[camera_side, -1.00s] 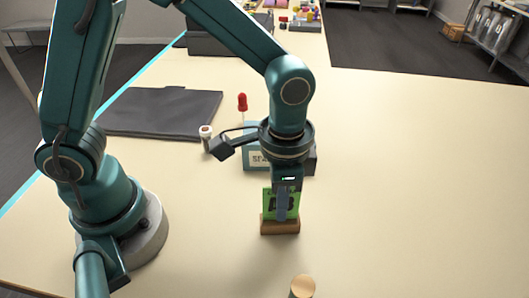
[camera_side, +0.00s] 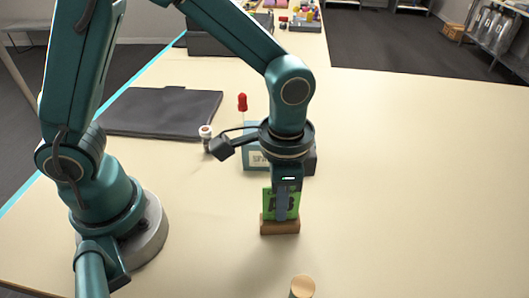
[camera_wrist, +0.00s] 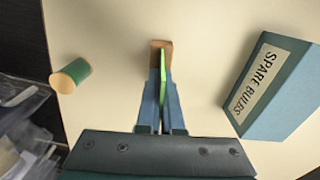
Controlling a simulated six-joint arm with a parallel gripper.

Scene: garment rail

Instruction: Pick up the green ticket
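The green ticket (camera_side: 294,204) stands upright in a small wooden block (camera_side: 280,228) on the table. In the wrist view the ticket (camera_wrist: 163,68) is seen nearly edge-on, with the wooden block (camera_wrist: 161,44) beyond the fingertips. My gripper (camera_side: 282,213) points down over the block, and one finger hides the middle of the ticket in the side view. In the wrist view my gripper's fingers (camera_wrist: 162,84) lie close along both faces of the ticket and look closed on it. The ticket's lower edge is still in or at the block.
A teal box labelled "SPARE BULBS" (camera_wrist: 275,86) stands close by, partly behind my wrist in the side view (camera_side: 258,159). A short green cylinder with a wooden top (camera_wrist: 72,74) stands nearby. A red-topped item (camera_side: 242,102) and a dark folder (camera_side: 165,110) lie farther back. The right side is clear.

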